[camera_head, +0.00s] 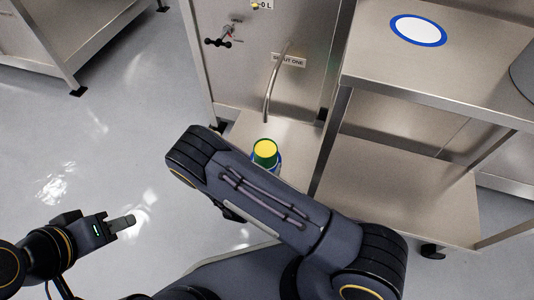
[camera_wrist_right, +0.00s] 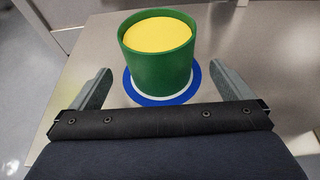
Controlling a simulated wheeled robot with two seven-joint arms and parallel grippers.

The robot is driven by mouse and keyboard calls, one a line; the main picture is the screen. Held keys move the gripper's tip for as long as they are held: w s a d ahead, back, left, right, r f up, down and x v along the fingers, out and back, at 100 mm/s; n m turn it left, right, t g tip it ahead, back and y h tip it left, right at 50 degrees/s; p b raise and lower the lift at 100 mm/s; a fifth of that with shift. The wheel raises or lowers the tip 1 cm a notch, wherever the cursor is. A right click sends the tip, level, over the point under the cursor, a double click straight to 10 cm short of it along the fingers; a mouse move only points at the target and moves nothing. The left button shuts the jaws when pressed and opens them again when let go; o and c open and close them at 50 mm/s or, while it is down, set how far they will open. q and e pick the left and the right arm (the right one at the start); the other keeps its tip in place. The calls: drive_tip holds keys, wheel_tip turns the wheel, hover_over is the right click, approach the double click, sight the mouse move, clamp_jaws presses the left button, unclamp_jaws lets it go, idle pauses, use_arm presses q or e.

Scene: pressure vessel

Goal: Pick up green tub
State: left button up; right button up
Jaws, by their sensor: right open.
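The green tub (camera_wrist_right: 158,65), filled with something yellow, stands upright on a blue-and-white round marker (camera_wrist_right: 190,90) on a metal shelf. In the head view the tub (camera_head: 265,153) shows below a bent spout, partly hidden by my right arm. My right gripper (camera_wrist_right: 170,88) is open, with one finger on each side of the tub's near part and visible gaps to it. In the head view the right gripper is hidden behind the arm. My left gripper (camera_head: 130,222) is at the lower left, away from the tub; its jaw opening is unclear.
The spout (camera_head: 270,88) hangs from a metal vessel panel (camera_head: 245,60) behind the tub. A steel table (camera_head: 380,75) with another blue-ringed white disc (camera_head: 418,30) stands at the right. A lever valve (camera_head: 222,40) is on the panel. Open floor lies at the left.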

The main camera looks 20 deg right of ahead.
sight(269, 148)
drive_tip(key=b+x, duration=0.2)
drive_tip(key=x, duration=0.3)
drive_tip(key=shift+w+d+f+b, duration=0.1)
drive_tip(key=shift+f+b, duration=0.1)
drive_tip(key=shift+b, duration=0.1)
drive_tip(key=shift+w+d, duration=0.15)
drive_tip(key=shift+w, duration=0.1)
drive_tip(key=shift+r, duration=0.1)
drive_tip(key=c, duration=1.6)
